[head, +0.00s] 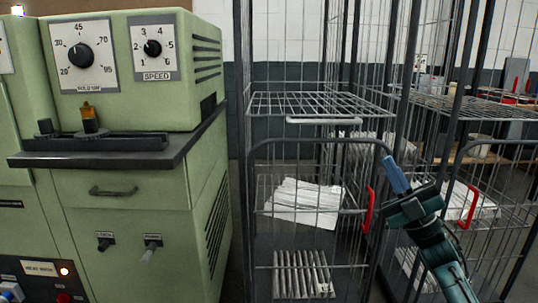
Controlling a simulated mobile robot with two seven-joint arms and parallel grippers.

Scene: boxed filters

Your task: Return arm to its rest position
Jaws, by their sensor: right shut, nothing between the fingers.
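My right gripper (396,174) is at the right, its arm coming up from the lower right. Its blue fingers are together, pointing up and left, with nothing held. It appears in front of the wire cage cart (313,141); I cannot tell the gap to the wires.
A green machine (125,200) with dials and a dark ledge (110,151) fills the left. The cart holds white papers (303,203) and a pleated filter (301,274). A red handle (368,209) is left of my right gripper. A second cage (480,103) stands at right.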

